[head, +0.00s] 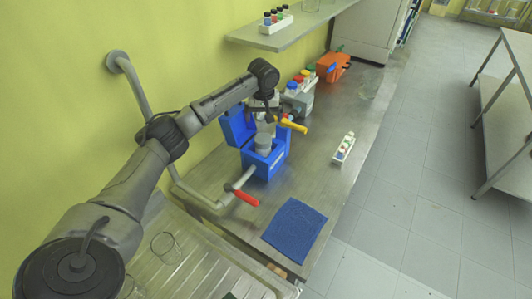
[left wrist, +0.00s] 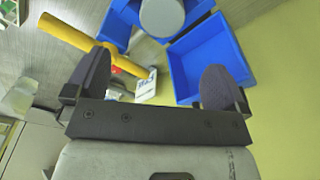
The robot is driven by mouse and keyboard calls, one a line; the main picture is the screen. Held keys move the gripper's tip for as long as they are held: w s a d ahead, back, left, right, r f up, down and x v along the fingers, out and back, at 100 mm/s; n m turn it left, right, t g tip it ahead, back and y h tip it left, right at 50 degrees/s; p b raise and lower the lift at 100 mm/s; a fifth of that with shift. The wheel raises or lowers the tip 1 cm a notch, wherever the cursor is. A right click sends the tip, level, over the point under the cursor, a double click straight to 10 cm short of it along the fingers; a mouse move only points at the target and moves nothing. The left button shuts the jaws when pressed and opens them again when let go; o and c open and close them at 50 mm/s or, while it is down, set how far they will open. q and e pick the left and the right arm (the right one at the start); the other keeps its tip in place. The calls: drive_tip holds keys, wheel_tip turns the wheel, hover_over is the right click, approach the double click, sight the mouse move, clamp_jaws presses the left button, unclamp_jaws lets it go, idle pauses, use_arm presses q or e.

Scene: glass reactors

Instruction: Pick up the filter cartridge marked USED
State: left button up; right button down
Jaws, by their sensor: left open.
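A grey cylinder (head: 264,142), which looks like a filter cartridge, stands in an open blue box (head: 268,163) on the metal bench. I cannot read a USED mark on it. In the left wrist view its round pale top (left wrist: 162,16) shows at the upper edge, with the blue box (left wrist: 210,55) around and beside it. My left gripper (head: 265,116) is above the box, close over the cylinder. My right gripper is in neither view.
A yellow handle (head: 291,125) is close beside my left gripper, and a red handle (head: 245,197) is at the box's front. An orange box (head: 333,66) and capped bottles stand behind. A small white rack (head: 344,148) and a blue mat (head: 295,229) lie right. A shelf (head: 290,30) is above.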

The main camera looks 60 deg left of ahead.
sight(263, 138)
use_arm(q)
drive_tip(key=f, duration=0.8)
drive_tip(key=shift+w+a+f, duration=0.15)
drive_tip(key=shift+w+a, duration=0.1)
drive_tip(key=shift+a, duration=0.15)
drive_tip(key=shift+a+f+b, duration=0.15)
drive_tip(key=shift+f, duration=1.15)
drive_tip(key=shift+a+f+b, duration=0.15)
drive_tip(key=shift+f, duration=1.15)
drive_tip(key=shift+c, duration=0.2)
drive_tip(key=c, duration=1.3)
